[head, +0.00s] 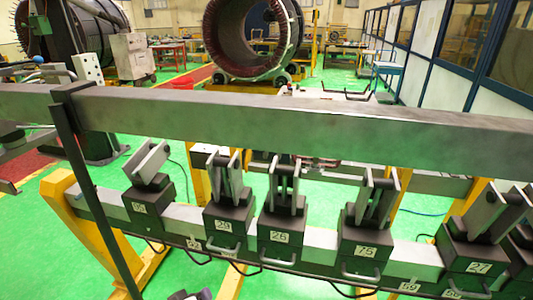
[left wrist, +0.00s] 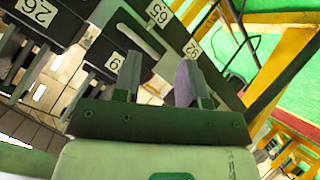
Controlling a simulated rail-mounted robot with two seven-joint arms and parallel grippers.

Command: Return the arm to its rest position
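My left gripper (left wrist: 158,74) shows in the left wrist view, its two fingers apart with nothing held between them. It is over dark numbered blocks and a beam; I cannot tell its exact height above them. My right gripper is not in view.
A long grey bar (head: 300,128) crosses the head view. Below it stand dark clamp blocks marked 29 (head: 228,222), 26 (head: 283,228) and 75 (head: 365,245) with upright metal jaws. Yellow legs (head: 88,225) support the fixture. A large ring-shaped stator (head: 217,35) stands behind.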

